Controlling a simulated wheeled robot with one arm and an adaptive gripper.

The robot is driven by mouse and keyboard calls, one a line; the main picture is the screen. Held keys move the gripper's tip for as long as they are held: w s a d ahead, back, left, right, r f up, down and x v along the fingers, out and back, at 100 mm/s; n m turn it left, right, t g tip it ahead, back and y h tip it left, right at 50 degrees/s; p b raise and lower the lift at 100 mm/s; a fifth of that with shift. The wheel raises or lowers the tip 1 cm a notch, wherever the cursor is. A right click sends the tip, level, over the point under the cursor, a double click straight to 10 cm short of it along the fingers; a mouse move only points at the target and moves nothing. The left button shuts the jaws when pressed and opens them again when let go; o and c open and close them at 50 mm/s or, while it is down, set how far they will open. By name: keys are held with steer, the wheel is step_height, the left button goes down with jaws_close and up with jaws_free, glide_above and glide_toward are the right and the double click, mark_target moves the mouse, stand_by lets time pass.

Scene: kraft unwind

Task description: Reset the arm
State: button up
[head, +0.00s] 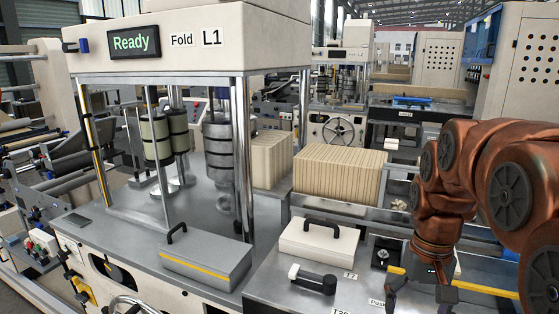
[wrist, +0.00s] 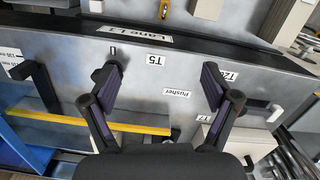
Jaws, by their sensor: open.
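My arm, copper-coloured, comes in from the right of the head view and bends down at the wrist. My gripper (head: 418,296) points down at the lower right, partly cut off by the bottom edge. In the wrist view my gripper (wrist: 160,84) has its two dark fingers spread wide with nothing between them. Beyond the fingers is a grey metal machine surface (wrist: 60,58) with labels T5 (wrist: 156,60) and Pusher (wrist: 177,93). How far the fingertips are from that surface I cannot tell.
The machine shows "Ready" on its display (head: 134,42) beside the labels Fold and L1. A white handled cover (head: 318,242), a grey handled box (head: 207,262) and a stack of kraft pieces (head: 340,174) stand left of my arm. A yellow bar (wrist: 88,121) runs near the fingers.

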steer(key=s+a+f+n, duration=0.1)
steer(key=s+a+f, duration=0.2)
steer(key=s, duration=0.6)
steer(key=s+a+f+n, duration=0.1)
steer(key=s+a+f, duration=0.2)
steer(key=s+f, duration=0.3)
steer(key=s, duration=0.4)
steer(key=shift+a+g, duration=0.15)
steer(key=shift+g, duration=0.25)
